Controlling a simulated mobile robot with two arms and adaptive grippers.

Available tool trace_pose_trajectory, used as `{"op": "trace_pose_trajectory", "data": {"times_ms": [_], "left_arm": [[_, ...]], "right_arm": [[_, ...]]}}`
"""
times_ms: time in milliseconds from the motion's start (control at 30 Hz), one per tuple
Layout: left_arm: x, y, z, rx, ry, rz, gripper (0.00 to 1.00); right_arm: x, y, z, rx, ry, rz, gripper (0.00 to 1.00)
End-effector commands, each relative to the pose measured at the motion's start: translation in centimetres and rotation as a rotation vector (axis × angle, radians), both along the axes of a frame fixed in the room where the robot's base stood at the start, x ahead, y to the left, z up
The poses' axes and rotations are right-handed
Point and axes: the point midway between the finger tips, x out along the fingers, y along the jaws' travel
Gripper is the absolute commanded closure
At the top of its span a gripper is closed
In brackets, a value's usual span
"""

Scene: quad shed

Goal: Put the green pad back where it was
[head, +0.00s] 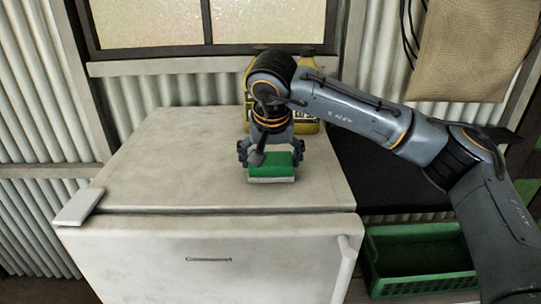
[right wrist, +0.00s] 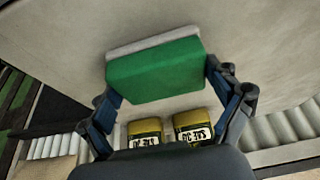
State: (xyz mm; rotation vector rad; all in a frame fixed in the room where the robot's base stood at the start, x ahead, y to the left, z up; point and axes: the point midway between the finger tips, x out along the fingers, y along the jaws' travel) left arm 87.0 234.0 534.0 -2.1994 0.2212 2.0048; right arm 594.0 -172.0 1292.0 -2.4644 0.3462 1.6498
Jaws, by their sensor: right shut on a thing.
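The green pad (head: 272,165) is a green block with a pale layer along one side. In the head view it is over the top of the white fridge (head: 215,150), near its front right part. My right gripper (head: 271,158) is shut on the pad, with a finger at each end. The right wrist view shows the pad (right wrist: 155,72) between the two fingers of the gripper (right wrist: 160,82). I cannot tell whether the pad touches the fridge top. My left gripper is not in view.
Yellow oil bottles (head: 304,122) stand at the back of the fridge top, behind my right arm; two show in the right wrist view (right wrist: 191,126). A green crate (head: 420,258) is low at the right. The left of the fridge top is clear.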

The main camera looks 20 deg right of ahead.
Motion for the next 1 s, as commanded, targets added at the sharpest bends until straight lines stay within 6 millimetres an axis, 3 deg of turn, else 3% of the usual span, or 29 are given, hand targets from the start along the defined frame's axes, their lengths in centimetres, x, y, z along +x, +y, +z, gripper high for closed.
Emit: {"op": "trace_pose_trajectory", "data": {"times_ms": [300,333,400,767,1000], "left_arm": [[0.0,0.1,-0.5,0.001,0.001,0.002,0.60],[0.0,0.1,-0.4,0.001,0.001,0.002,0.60],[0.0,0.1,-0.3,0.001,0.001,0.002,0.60],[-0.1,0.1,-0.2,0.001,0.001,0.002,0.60],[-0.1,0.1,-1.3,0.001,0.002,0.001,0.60]], "right_arm": [[0.0,0.1,-0.4,0.001,-0.001,0.000,0.40],[0.0,0.1,-0.4,0.001,-0.001,0.000,0.08],[0.0,0.1,-0.3,0.001,-0.001,0.000,0.00],[0.0,0.1,-0.1,0.001,-0.001,0.000,0.00],[-1.0,0.4,2.5,0.002,-0.007,0.002,0.00]]}}
